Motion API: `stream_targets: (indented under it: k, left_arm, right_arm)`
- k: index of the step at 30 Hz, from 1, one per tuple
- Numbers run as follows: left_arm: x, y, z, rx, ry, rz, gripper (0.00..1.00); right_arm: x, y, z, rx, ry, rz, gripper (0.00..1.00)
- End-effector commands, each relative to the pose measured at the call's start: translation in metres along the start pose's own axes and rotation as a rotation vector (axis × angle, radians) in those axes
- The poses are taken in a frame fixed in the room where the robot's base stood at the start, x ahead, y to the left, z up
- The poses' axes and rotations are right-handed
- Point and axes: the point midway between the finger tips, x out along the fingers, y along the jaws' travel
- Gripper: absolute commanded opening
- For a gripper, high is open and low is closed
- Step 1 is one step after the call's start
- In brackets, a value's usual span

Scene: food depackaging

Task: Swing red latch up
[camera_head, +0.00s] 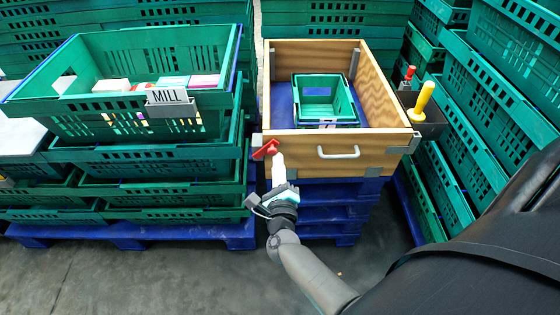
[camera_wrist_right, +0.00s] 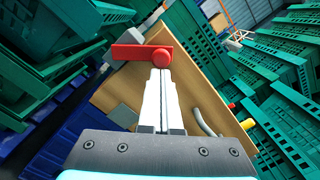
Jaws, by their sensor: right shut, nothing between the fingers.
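The red latch (camera_head: 262,150) sits at the left end of the front wall of the wooden box (camera_head: 292,158). In the head view its bar slants, lower at the left. In the right wrist view the red latch (camera_wrist_right: 128,52) shows as a flat bar reaching left from a round red knob. My right gripper (camera_head: 278,157) is at the box front just below the latch. Its white fingers are together and empty, and in the right wrist view the tips (camera_wrist_right: 160,72) end right by the knob. I cannot tell whether they touch. My left gripper is not in view.
A small green crate (camera_head: 296,102) stands inside the wooden box. The box has a pale handle (camera_head: 338,153) and a side holder (camera_head: 428,128) with a yellow-handled tool (camera_head: 423,98). A stacked green crate (camera_head: 60,125) labelled MILL stands left; more crates stand right.

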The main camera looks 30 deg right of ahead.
Motion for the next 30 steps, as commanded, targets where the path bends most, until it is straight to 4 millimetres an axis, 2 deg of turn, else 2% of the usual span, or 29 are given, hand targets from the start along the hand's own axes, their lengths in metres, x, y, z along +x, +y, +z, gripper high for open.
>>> stream_targets:
  k: [9, 18, 22, 30]
  left_arm:
    - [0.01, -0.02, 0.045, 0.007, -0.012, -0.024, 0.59]
    - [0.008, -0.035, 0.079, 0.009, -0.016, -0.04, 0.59]
    - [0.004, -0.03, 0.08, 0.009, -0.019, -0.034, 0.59]
    - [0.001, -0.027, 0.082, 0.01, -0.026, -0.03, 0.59]
  right_arm:
    - [0.001, -0.004, 0.019, -0.262, 0.0, 0.01, 0.0]
    - [0.001, -0.003, 0.032, -0.498, 0.001, 0.019, 0.0]
    - [0.001, -0.002, 0.035, -0.579, 0.0, 0.022, 0.0]
    - [0.002, 0.0, 0.04, -0.578, -0.001, 0.022, 0.0]
